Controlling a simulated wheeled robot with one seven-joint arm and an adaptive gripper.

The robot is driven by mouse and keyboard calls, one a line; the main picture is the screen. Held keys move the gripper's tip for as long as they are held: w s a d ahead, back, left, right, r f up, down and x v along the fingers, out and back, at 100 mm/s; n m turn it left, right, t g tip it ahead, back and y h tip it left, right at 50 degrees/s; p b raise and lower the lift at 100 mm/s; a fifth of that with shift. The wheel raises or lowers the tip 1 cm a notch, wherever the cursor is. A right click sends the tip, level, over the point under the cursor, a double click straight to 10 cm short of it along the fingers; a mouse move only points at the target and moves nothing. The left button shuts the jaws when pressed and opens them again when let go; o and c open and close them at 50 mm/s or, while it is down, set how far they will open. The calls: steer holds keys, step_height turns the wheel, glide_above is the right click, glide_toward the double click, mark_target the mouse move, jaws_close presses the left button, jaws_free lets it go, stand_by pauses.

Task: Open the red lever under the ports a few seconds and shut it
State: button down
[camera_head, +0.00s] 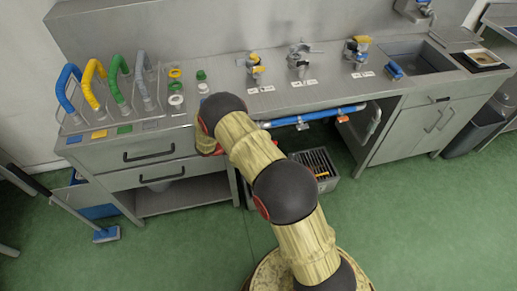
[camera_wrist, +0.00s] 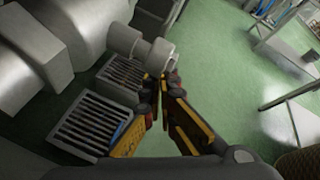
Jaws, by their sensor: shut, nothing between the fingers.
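I cannot make out the red lever in either view; my arm covers part of the bench front in the head view. The ports, small rings in yellow, white and green, stand on the left bench top, among them a yellow ring (camera_head: 175,73) and a green ring (camera_head: 201,75). In the wrist view my gripper (camera_wrist: 165,78) is shut and empty, its yellow and black fingers together. The fingertips appear beside the end of a grey cylindrical fitting (camera_wrist: 127,40); whether they touch it I cannot tell. In the head view the gripper is hidden behind my arm.
Coloured hoses (camera_head: 95,85) stand at the bench's left end. A blue pipe (camera_head: 325,114) runs under the bench edge. A slotted grey bin (camera_head: 318,163) sits on the floor below; slotted grates (camera_wrist: 88,124) show in the wrist view.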

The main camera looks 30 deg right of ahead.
steer(key=shift+s+d+r+h+p, duration=0.25)
steer(key=shift+d+r+h+p, duration=0.35)
steer(key=shift+d+h, duration=0.3)
steer(key=shift+d, duration=0.1)
stand_by(0.4)
stand_by(0.5)
